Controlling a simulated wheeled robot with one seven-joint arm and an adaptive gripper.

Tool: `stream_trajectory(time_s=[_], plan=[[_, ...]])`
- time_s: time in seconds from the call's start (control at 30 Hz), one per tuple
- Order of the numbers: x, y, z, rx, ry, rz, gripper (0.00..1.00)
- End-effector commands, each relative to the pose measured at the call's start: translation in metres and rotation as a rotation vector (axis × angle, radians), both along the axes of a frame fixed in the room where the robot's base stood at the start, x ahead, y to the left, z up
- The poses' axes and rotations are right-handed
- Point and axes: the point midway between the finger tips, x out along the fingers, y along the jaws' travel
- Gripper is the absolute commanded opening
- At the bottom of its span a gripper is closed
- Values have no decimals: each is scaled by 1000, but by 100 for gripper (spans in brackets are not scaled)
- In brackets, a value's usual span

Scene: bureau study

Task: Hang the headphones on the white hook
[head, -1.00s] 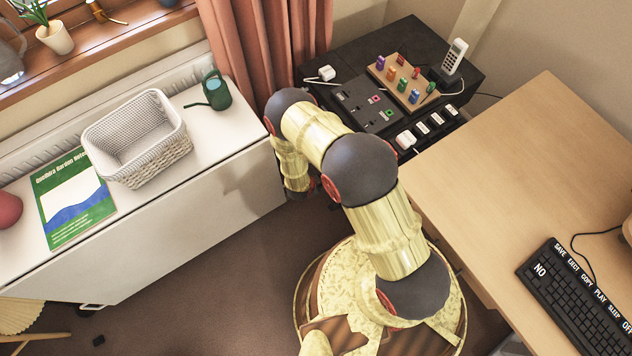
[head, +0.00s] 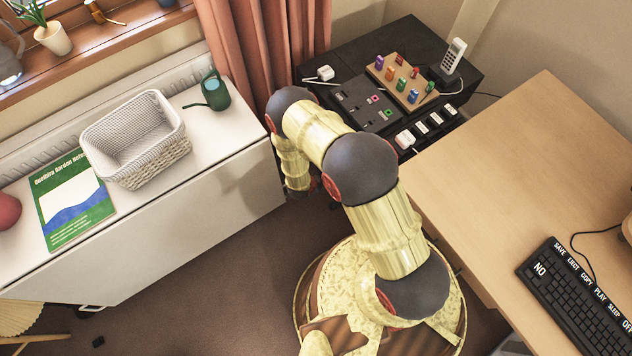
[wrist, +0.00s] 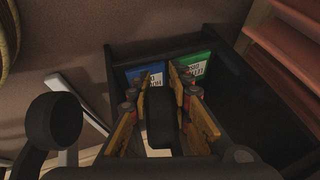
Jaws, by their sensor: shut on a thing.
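In the wrist view, my gripper (wrist: 162,112) is shut on a black padded part that I take to be the headphones (wrist: 160,125). A dark rounded piece (wrist: 55,122) at the left looks like one of their ear cups. The rest of the headphones is dark or cut off at the bottom edge. In the head view my arm hides the headphones and most of the gripper, low between the white cabinet and the black unit. I cannot make out the white hook in either view.
Beyond the fingers is a dark open compartment (wrist: 115,65) holding blue (wrist: 143,76) and green (wrist: 196,66) labelled things. A black unit (head: 440,35) with a pegboard and phone stands behind my arm. The wooden desk (head: 520,150) is right, the white cabinet (head: 150,250) left.

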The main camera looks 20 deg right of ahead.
Motion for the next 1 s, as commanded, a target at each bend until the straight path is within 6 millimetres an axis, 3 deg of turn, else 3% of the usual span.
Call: stream_trajectory(time_s=[1.0], plan=[[6,-19,0,0,-1,1,0]])
